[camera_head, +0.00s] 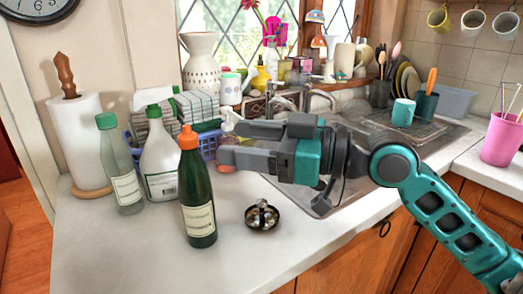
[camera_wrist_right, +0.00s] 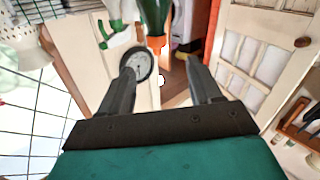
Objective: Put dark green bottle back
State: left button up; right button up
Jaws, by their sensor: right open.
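The dark green bottle (camera_head: 199,205) has an orange cap and a pale label. It stands upright on the white counter, near the front. In the right wrist view the bottle (camera_wrist_right: 152,14) shows upside down at the top edge, its orange cap near the space between the fingers. My right gripper (camera_head: 225,140) reaches in from the right, level with the bottle's upper part and to its right. It is open, with nothing between the fingers, and it also shows in the wrist view (camera_wrist_right: 163,68). My left gripper is not in view.
A clear bottle with a green cap (camera_head: 121,170) and a white spray bottle (camera_head: 160,165) stand left of the dark green one. A small dark dish (camera_head: 262,216) sits to its right. A blue basket (camera_head: 208,146) is behind. The counter's front is clear.

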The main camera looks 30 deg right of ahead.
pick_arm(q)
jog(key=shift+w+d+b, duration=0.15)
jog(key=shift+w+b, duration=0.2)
pick_arm(e)
jog(key=shift+v, duration=1.15)
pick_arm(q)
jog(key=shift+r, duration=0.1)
